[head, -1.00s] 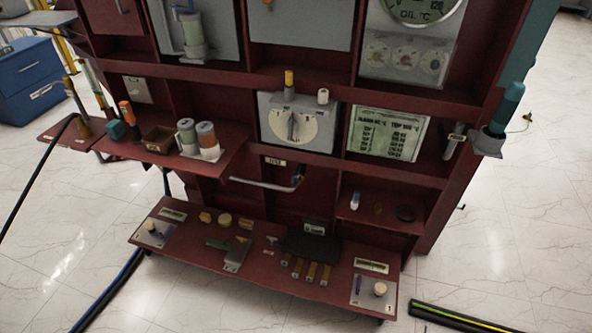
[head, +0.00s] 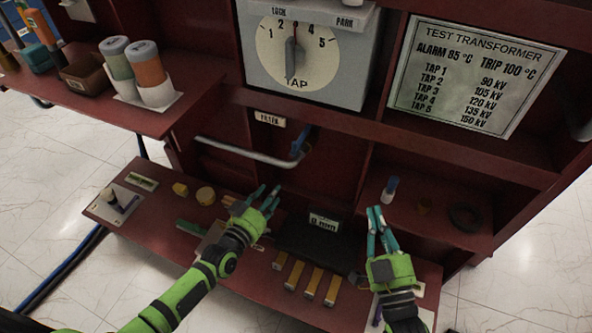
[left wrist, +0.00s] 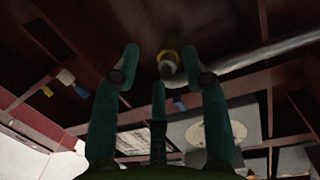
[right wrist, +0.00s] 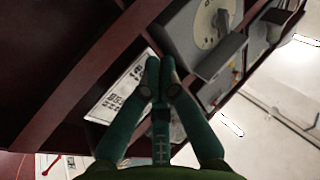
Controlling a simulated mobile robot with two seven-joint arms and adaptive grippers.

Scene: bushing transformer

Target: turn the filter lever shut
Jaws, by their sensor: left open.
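The blue filter lever (head: 301,142) stands up at a slant at the right end of a grey pipe (head: 245,152), under the filter label (head: 269,118). My left gripper (head: 268,196) is open and empty, below and a little left of the lever, and apart from it. In the left wrist view its fingers (left wrist: 168,66) are spread, with the pipe (left wrist: 245,64) beyond them. A small blue part there may be the lever; I cannot tell. My right gripper (head: 376,210) is right of and below the lever. Its fingertips (right wrist: 161,72) are together with nothing between them.
A tap dial (head: 296,52) sits above the pipe and a sign (head: 476,75) hangs to its right. The lower shelf (head: 150,235) holds small parts and a dark block (head: 305,243). A small bottle (head: 390,188) stands near my right gripper. Canisters stand at upper left.

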